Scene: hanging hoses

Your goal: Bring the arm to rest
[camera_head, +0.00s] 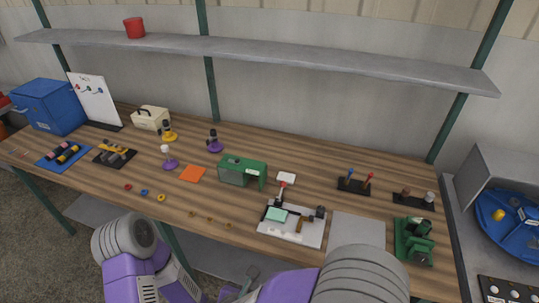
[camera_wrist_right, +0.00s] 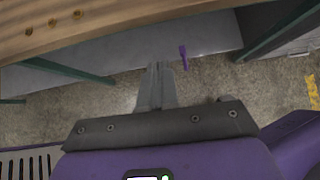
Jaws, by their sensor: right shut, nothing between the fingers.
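My right gripper (camera_wrist_right: 154,70) shows in the right wrist view with its two grey fingers together and nothing between them. It hangs below the table edge, in front of the grey lower shelf and over the speckled floor. In the head view my right arm comes in at the bottom middle, and the gripper (camera_head: 252,272) shows small beside it, in front of the table. My left arm is folded at the lower left of the head view; its gripper is not in sight.
The wooden table (camera_head: 300,190) edge (camera_wrist_right: 120,27) is close above my right gripper. Near its front stand a white fixture board (camera_head: 305,236), a grey plate (camera_head: 357,230) and a green device (camera_head: 413,238). Green table legs (camera_wrist_right: 68,69) flank the open floor (camera_wrist_right: 220,95).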

